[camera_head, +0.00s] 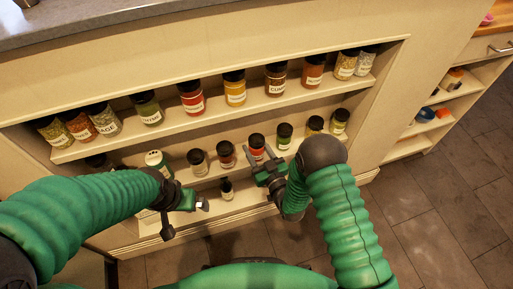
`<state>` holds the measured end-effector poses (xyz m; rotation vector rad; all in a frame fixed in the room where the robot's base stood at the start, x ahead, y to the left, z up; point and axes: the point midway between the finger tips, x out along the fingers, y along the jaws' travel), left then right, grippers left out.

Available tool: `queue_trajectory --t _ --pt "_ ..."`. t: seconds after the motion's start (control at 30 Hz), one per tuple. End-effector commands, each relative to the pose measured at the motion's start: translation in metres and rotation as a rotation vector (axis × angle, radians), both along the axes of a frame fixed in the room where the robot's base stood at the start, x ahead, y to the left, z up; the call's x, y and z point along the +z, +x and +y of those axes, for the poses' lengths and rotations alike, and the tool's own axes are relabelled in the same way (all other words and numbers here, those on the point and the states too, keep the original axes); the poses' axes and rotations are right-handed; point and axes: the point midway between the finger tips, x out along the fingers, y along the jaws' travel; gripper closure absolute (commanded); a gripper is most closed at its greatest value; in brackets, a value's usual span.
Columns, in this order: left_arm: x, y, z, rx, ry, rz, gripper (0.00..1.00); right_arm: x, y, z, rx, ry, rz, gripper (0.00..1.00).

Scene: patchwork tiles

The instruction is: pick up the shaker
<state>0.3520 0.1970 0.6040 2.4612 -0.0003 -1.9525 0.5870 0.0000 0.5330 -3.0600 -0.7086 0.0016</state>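I cannot tell for sure which container is the shaker. A small dark-capped bottle (226,189) stands alone on the lowest shelf, between my two grippers. A white container with a dark green top (155,161) stands on the middle shelf at the left, partly behind my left arm. My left gripper (186,216) looks open and empty, left of the small bottle and apart from it. My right gripper (264,178) looks open, in front of the middle shelf and right of the small bottle. It seems to hold nothing.
Labelled spice jars line the upper shelf (215,112). More jars, including a red one (257,147), stand on the middle shelf close behind my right gripper. A grey counter (80,22) lies above. Side shelves (440,115) stand right, with open tiled floor (430,210) below.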

Motion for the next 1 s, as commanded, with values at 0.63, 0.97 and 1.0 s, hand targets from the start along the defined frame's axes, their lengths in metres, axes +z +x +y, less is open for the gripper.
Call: queue_trajectory --t 0.63,0.97,1.0 --pt "0.002 0.000 0.000 0.000 0.000 0.000 0.00 0.003 0.000 0.000 0.000 0.000 -0.001 1.00" --pt "0.027 0.000 0.000 0.000 0.000 0.000 0.00 0.041 -0.004 0.001 0.001 0.001 0.002 1.00" --pt "0.028 0.000 0.000 0.000 0.000 0.000 0.00 0.039 -0.013 0.004 0.003 0.000 0.004 1.00"
